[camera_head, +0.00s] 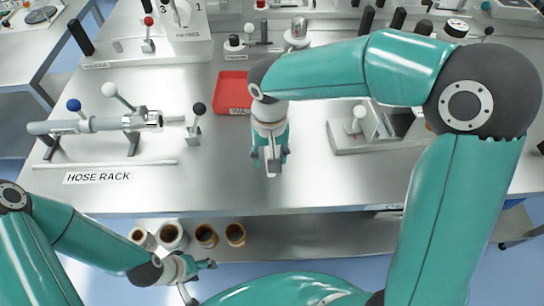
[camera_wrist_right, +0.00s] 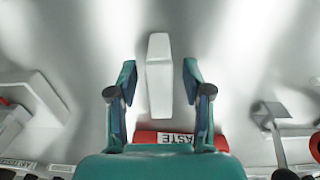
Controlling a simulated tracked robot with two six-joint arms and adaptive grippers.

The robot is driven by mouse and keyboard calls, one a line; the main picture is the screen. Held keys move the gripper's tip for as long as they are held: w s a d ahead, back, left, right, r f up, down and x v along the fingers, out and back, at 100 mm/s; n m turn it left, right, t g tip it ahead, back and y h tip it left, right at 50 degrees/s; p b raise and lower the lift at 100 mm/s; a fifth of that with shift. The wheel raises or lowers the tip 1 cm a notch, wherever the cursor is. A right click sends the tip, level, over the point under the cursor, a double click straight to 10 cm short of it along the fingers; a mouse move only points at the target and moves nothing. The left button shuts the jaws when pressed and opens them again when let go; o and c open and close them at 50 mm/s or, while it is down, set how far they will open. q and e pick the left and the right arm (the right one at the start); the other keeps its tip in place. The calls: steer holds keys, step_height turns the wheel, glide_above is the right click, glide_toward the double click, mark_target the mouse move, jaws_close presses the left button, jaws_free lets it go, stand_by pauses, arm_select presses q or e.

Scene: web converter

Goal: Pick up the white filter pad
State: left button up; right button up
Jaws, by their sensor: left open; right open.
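The white filter pad (camera_wrist_right: 159,75) shows in the right wrist view as a pale elongated block on the grey bench top. It lies lengthwise between the two fingers of my right gripper (camera_wrist_right: 159,85), with a gap on each side. The right gripper is open, and its height above the pad is hard to tell. In the head view my right gripper (camera_head: 270,158) points down over the bench in front of the red tray, and mostly hides the pad. My left gripper (camera_head: 200,279) is open and empty, low in front of the bench edge.
The red waste tray (camera_head: 233,86) lies just behind my right gripper. A hose rack with a grey tube (camera_head: 90,125) stands at left. A metal fixture with a white knob (camera_head: 358,125) stands at right. Several brown-cored rolls (camera_head: 206,235) sit below the bench's front edge.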

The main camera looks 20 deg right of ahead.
jaws_close()
